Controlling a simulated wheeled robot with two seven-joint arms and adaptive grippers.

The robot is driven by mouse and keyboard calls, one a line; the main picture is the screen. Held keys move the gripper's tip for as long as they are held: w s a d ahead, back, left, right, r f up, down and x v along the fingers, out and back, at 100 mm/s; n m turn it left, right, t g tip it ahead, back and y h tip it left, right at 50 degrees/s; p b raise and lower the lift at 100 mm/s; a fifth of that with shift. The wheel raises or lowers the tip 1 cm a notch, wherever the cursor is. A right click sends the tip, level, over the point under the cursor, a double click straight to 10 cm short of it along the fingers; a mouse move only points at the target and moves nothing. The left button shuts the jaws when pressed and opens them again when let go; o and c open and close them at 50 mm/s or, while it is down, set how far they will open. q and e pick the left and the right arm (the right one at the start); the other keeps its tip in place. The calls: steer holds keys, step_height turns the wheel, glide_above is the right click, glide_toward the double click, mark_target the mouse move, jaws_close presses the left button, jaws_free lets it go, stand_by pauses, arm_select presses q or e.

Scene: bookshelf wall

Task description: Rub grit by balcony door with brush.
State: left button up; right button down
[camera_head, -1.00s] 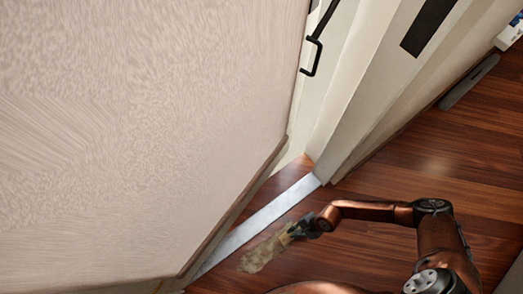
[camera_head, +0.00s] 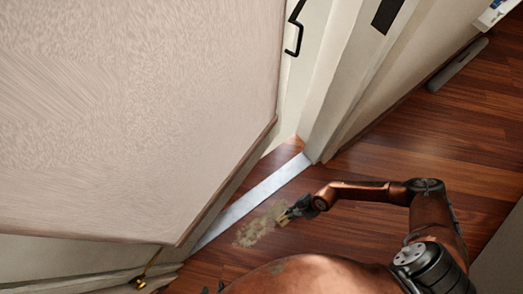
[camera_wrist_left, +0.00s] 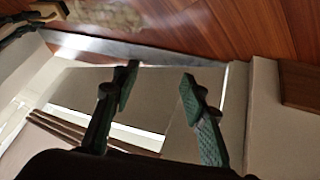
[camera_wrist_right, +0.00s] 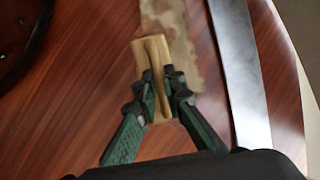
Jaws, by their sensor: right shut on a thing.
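The grit (camera_head: 258,227) is a tan, ragged patch on the wood floor beside the pale threshold strip (camera_head: 255,200) by the balcony door. The bristles are hidden, so contact cannot be told. My left gripper (camera_wrist_left: 157,82) is open and empty. Only its dark tips show at the bottom edge of the head view.
A large pale textured panel (camera_head: 130,110) fills the left. The door frame (camera_head: 335,90) and a black handle (camera_head: 294,35) stand beyond the strip. A brass knob (camera_head: 138,283) is at lower left.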

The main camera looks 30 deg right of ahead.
steer(key=shift+r, duration=0.6)
steer(key=shift+r+p, duration=0.8)
arm_select(q)
steer(key=shift+s+r+g, duration=0.2)
steer(key=shift+r+g, duration=0.05)
steer(key=shift+r, duration=0.35)
steer(key=shift+s+r+g, duration=0.2)
steer(key=shift+s+r, duration=0.05)
steer(key=shift+r, duration=0.35)
steer(key=shift+s+r+g, duration=0.2)
steer(key=shift+r+g, duration=0.05)
steer(key=shift+r, duration=0.35)
arm_select(e)
steer(key=shift+r, duration=0.15)
